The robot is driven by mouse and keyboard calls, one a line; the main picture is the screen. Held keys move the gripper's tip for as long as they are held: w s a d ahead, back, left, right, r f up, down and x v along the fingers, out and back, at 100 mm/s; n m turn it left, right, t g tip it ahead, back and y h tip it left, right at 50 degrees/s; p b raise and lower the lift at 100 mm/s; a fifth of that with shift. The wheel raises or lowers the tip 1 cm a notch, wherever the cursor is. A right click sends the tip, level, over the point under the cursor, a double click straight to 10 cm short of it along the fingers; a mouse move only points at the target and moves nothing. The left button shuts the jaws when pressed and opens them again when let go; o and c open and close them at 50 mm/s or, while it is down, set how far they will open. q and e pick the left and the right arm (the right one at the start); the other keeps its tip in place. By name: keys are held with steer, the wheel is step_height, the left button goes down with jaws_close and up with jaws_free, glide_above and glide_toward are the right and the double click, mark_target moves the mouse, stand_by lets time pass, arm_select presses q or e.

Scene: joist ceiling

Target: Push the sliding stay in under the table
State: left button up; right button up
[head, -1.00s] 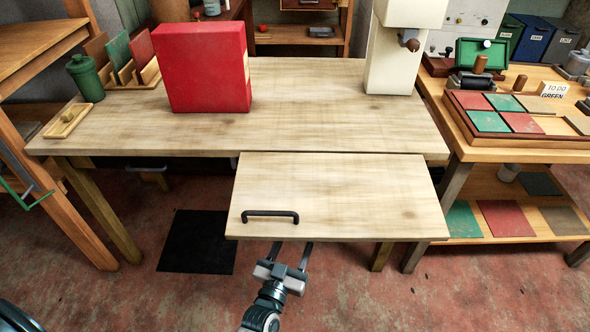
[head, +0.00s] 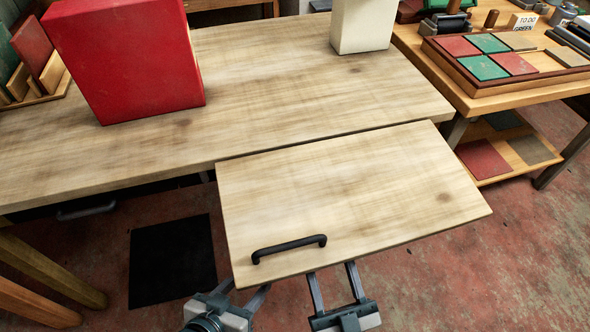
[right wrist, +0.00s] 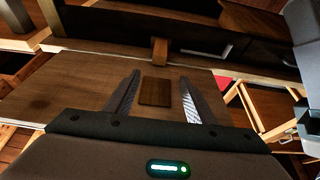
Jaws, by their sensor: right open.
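A light wood leaf (head: 350,190) extends from the front of the table (head: 270,70), with a black bar handle (head: 289,247) near its front edge. My right gripper (head: 333,272) is open, with its fingertips at or under the leaf's front edge. In the right wrist view, its fingers (right wrist: 155,85) point along the leaf's dark underside (right wrist: 75,90). A small brown wooden block (right wrist: 155,92) shows between them, apart from both, and a short wooden piece (right wrist: 160,50) lies beyond. Either could belong to the stay; I cannot tell. My left gripper (head: 246,289) is open and empty at the leaf's front left corner.
A red box (head: 130,60) and a white machine base (head: 362,25) stand on the table. A side bench (head: 470,100) with colored tiles is at the right. A black mat (head: 172,262) lies on the floor. A drawer handle (head: 86,212) shows under the table.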

arm_select(q)
steer(key=shift+d, duration=0.1)
arm_select(e)
steer(key=shift+d, duration=0.1)
arm_select(q)
steer(key=shift+s+a+f+g, duration=0.25)
steer(key=shift+s+f+g, duration=0.05)
steer(key=shift+s+f, duration=0.15)
arm_select(e)
steer(key=x, duration=1.7)
steer(key=shift+w+r, duration=0.1)
steer(key=shift+w, duration=0.05)
